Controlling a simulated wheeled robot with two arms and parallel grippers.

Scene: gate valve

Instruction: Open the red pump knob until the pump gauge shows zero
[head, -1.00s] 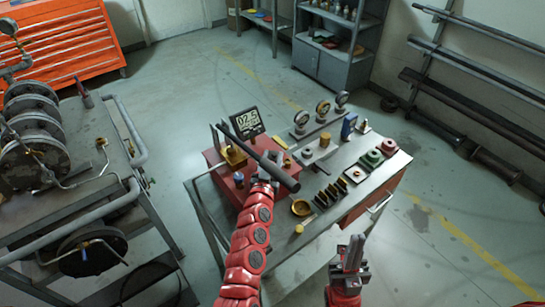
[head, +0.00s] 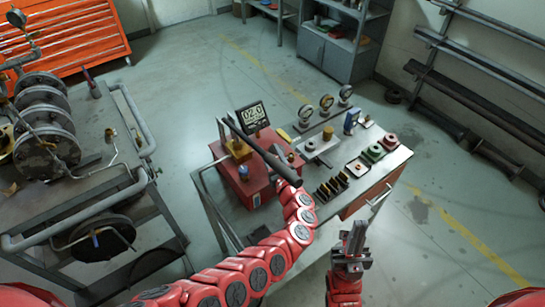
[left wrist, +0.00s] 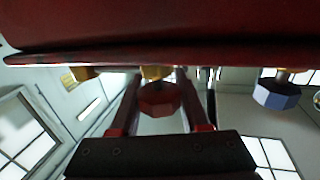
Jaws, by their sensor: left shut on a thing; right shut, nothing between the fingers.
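The red pump (head: 262,187) stands on the left end of the workbench, with a long dark lever slanting over it. Its display gauge (head: 253,116) is lit and seems to read 02.0. In the left wrist view, the red knob (left wrist: 158,99) sits on a brass stem between the two fingers of my left gripper (left wrist: 160,88), which is shut on it. In the head view, my left gripper is at the pump's right side, mostly hidden by the lever and its own wrist. My right gripper (head: 353,243) is shut and empty in front of the bench.
A blue knob (head: 243,172) is on the pump; it also shows in the left wrist view (left wrist: 277,93). Dial gauges, dark plates and green and red flanges fill the bench (head: 352,200). A pipe cart (head: 150,205) stands left, with open floor between.

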